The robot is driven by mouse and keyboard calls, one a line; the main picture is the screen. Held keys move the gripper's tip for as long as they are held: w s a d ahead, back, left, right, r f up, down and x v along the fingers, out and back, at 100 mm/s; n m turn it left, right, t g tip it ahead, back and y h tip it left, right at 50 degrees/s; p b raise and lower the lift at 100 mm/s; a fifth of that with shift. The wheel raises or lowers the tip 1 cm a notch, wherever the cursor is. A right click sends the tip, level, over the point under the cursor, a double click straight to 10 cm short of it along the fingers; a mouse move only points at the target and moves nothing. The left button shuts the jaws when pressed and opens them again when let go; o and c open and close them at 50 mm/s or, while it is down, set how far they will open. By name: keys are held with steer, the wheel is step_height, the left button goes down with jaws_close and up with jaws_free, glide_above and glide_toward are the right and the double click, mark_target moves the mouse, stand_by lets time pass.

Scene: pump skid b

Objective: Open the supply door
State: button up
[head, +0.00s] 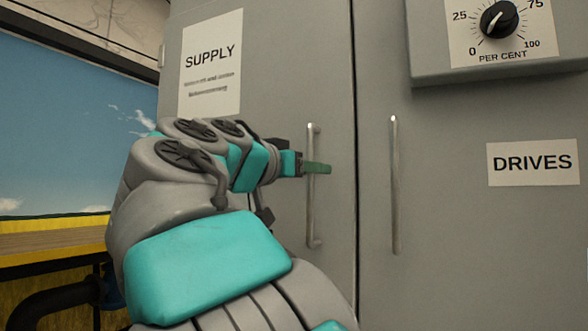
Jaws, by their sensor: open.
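The supply door (285,60) is a grey cabinet door with a white SUPPLY label (211,62) at its upper left. It looks shut against the seam beside the drives door. Its handle (312,220) is a vertical metal bar near the door's right edge. My gripper (318,168) is at the upper half of this handle, with a green finger across the bar. The gripper is open. Only one finger shows clearly, so I cannot tell whether the bar lies between the fingers or whether they touch it. My arm hides the door's lower left part.
The drives door (450,240) stands to the right with its own vertical handle (395,185) and a DRIVES label (533,162). A control box with a black knob (499,18) juts out at the upper right. A dark pipe (55,300) is at the lower left.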

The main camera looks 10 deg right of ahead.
steer(key=shift+c, duration=0.3)
jaws_close()
stand_by(1.1)
